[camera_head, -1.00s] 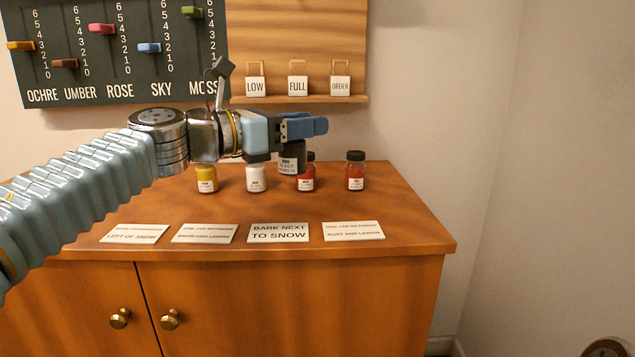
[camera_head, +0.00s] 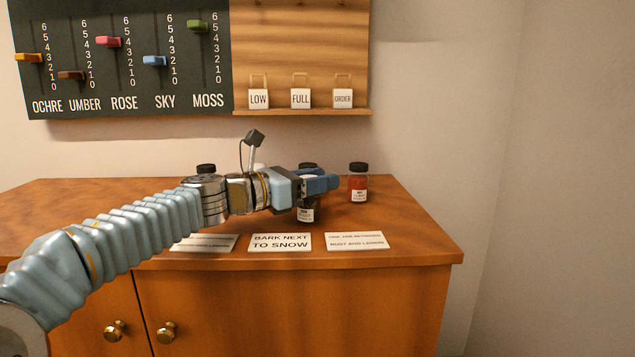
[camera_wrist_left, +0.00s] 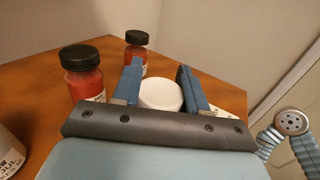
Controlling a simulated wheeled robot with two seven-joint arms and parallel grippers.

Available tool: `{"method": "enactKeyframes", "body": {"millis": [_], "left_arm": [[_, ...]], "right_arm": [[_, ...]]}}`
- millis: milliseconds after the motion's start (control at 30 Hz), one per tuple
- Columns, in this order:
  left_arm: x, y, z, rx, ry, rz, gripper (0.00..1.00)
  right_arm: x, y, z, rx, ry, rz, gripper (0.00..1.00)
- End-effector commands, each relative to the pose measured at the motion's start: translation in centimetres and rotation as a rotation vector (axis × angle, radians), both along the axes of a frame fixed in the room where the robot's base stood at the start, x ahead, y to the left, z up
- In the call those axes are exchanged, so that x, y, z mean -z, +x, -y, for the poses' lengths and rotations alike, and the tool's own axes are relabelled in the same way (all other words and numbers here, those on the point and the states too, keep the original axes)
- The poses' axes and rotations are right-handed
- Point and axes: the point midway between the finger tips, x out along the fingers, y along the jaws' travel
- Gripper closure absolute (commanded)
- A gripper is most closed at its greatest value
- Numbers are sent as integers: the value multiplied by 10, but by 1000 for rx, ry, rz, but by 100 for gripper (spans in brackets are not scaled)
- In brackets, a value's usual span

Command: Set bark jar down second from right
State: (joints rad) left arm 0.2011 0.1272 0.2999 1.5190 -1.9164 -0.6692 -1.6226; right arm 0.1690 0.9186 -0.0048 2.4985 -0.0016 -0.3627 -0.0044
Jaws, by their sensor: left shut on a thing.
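My left gripper (camera_head: 322,184) is shut on the dark bark jar (camera_head: 306,213), whose lower body and white label show below the fingers. In the left wrist view its pale round top (camera_wrist_left: 160,94) sits between the two blue fingers. It is in front of the back row, low over or on the table; I cannot tell whether it touches. A red jar with a black lid (camera_head: 357,184) stands upright at the row's right end. Another red jar (camera_wrist_left: 84,82) is beside the fingers in the wrist view, mostly hidden in the head view. My right gripper is not in view.
A black lid (camera_head: 206,168) shows behind my left arm. A white jar (camera_wrist_left: 8,152) is at the wrist view's left edge. Cards lie along the front, including "BARK NEXT TO SNOW" (camera_head: 280,242) and a right one (camera_head: 357,241). The wooden tabletop (camera_head: 420,235) is clear at right.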

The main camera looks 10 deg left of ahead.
Motion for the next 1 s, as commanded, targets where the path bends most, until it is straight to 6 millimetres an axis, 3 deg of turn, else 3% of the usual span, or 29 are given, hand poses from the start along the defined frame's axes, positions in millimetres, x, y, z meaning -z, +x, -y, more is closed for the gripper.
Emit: {"method": "enactKeyframes", "body": {"millis": [133,167,300,667,1000], "left_arm": [[5,0,0,0,0,0,91],[4,0,0,0,0,0,54],[3,0,0,0,0,0,33],[-3,0,0,0,0,0,32],[1,-50,-50,-4,1,1,32]], "right_arm": [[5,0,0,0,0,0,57],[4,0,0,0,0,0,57],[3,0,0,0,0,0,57],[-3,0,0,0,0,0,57],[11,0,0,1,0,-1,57]]}}
